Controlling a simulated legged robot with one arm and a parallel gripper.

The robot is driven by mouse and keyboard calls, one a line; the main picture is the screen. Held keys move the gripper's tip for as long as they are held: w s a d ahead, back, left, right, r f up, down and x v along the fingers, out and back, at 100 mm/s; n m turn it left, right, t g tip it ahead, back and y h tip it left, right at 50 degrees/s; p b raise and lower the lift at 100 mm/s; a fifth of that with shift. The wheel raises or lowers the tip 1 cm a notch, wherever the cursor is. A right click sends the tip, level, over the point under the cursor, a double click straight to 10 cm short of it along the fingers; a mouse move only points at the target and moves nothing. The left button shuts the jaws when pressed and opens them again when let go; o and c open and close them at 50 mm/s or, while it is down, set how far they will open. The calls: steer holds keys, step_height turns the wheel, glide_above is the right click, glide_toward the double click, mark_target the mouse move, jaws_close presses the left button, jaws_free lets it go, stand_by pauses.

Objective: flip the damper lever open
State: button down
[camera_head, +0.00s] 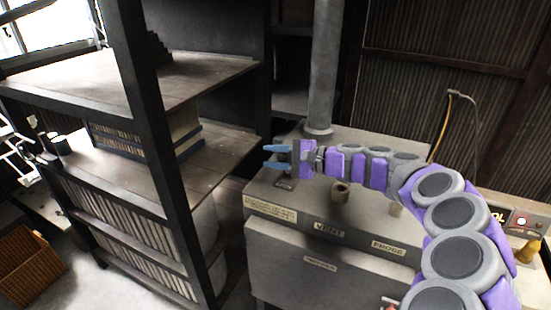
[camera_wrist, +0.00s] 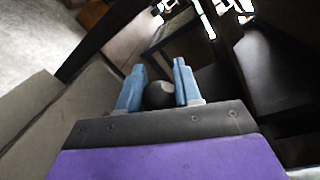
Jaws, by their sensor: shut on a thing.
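My gripper (camera_head: 274,157) reaches left over the top of a grey metal box (camera_head: 375,222) with a pipe rising from it. In the wrist view its two blue fingers (camera_wrist: 158,88) stand on either side of a dark round knob (camera_wrist: 159,95) and are shut on it. The knob looks like the end of the damper lever. The lever's shaft and pivot are hidden, so I cannot tell its angle.
A vertical pipe (camera_head: 323,70) stands behind my gripper. A dark-framed shelf (camera_head: 150,110) stands close on the left.

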steer(key=shift+f, duration=0.25)
steer(key=c, duration=0.8)
jaws_free()
steer(key=shift+w, duration=0.15)
steer(key=shift+r, duration=0.1)
steer(key=s+d+r+p, duration=0.1)
steer(key=s, duration=0.4)
steer(key=s+d+r+p, duration=0.1)
steer(key=s+r, duration=0.1)
steer(key=s, duration=0.3)
steer(key=s+d+r+p, duration=0.1)
steer(key=s+d+r, duration=0.1)
steer(key=s, duration=0.3)
steer(key=shift+s+d, duration=0.1)
steer(key=shift+s, duration=0.2)
